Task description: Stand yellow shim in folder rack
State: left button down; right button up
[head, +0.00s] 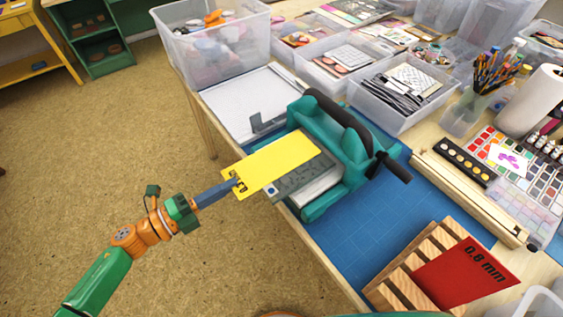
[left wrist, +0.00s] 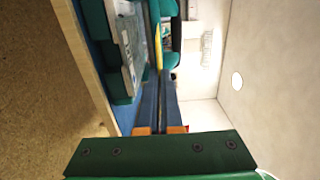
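The yellow shim (head: 277,166) is a thin flat sheet with dark marking at its near left corner. It lies roughly level over the grey plate of the teal press, with its left end sticking out. My left gripper (head: 233,186) has its blue-grey fingers at that marked end. In the left wrist view the fingers (left wrist: 160,95) are close together, with the shim's thin yellow edge (left wrist: 158,45) beyond their tips. The wooden slatted folder rack (head: 437,246) stands at lower right, with a red "0.8 mm" shim (head: 466,275) in it. My right gripper is out of view.
Blue mat (head: 385,215) is bare between press and rack. Clear bins (head: 408,93) and a paint palette (head: 510,170) fill the back and right.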

pick_arm(q)
jog(key=r+p+v, duration=0.1)
jog(key=r+v, duration=0.1)
jog(key=v, duration=0.7)
jog(key=r+p+v, duration=0.1)
jog(key=r+v, duration=0.1)
jog(key=v, duration=0.7)
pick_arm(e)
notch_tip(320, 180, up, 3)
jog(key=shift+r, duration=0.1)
pick_arm(q)
jog(key=shift+s, duration=0.1)
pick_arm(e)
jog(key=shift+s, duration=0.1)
